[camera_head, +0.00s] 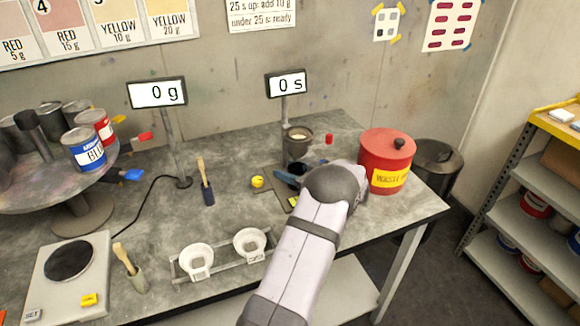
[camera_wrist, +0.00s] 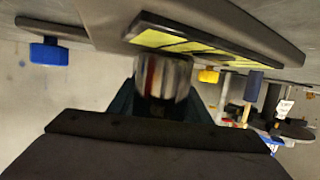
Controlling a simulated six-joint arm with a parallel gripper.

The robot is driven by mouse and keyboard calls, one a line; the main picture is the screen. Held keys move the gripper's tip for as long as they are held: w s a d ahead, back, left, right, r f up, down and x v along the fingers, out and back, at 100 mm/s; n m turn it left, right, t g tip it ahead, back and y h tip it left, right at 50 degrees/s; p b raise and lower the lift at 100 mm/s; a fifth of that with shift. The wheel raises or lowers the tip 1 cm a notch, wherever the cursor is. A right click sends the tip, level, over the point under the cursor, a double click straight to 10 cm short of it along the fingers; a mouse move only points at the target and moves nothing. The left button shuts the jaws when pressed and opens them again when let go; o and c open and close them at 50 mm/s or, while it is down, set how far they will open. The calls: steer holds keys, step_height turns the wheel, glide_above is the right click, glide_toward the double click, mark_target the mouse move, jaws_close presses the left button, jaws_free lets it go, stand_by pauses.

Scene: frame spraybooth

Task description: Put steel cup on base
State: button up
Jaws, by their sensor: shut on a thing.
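My gripper (camera_head: 288,178) reaches over the bench beside the timer stand, and my wrist hides much of it in the head view. In the wrist view, which looks upside down, my gripper (camera_wrist: 163,105) is shut on a shiny steel cup (camera_wrist: 164,75). The cup is hidden in the head view. The base (camera_head: 268,196) is a dark flat plate at the foot of the stand. Its edge with yellow-green markings shows close to the cup in the wrist view (camera_wrist: 205,45). I cannot tell whether the cup touches it.
A red waste can (camera_head: 385,165) stands close on the right. A yellow object (camera_head: 257,182) and a brush pot (camera_head: 207,192) are left. Two white funnels sit in a rack (camera_head: 222,264) in front.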

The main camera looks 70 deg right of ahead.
steer(key=shift+f, duration=0.1)
steer(key=shift+f, duration=0.15)
steer(key=o, duration=1.1)
steer(key=shift+c, duration=0.2)
steer(key=shift+r, duration=0.3)
steer(key=shift+s+a, duration=0.1)
steer(key=shift+s, duration=0.3)
steer(key=b+v, duration=0.2)
steer(key=v, duration=0.9)
steer(key=shift+a+r, duration=0.1)
steer(key=shift+s, duration=0.1)
